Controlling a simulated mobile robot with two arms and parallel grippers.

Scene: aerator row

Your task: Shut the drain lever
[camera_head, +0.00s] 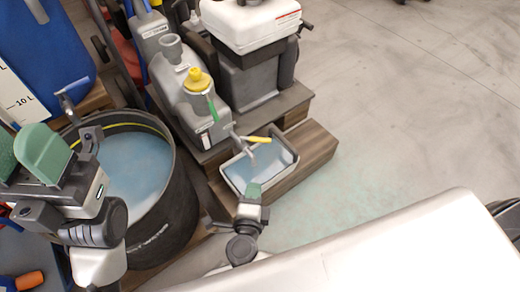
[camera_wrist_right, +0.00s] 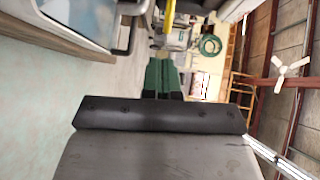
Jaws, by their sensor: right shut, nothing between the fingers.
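A grey tap with a yellow lever (camera_head: 258,139) sticks out low from a grey tank (camera_head: 192,110), above a small tray of water (camera_head: 236,180). I take this yellow lever to be the drain lever; it lies roughly sideways. My right gripper (camera_head: 253,190) is in front of the tray, below and apart from the lever. Its green fingers are together and empty, also in the right wrist view (camera_wrist_right: 160,76). A yellow strip beyond them there (camera_wrist_right: 169,18) may be the lever. My left gripper (camera_head: 22,152) is at the far left, its green pads apart and empty.
A large black tub of bluish water (camera_head: 178,205) stands left of the tray. A wooden step (camera_head: 317,146) carries the tray, and a white-topped container (camera_head: 250,22) stands behind. The floor at right is clear.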

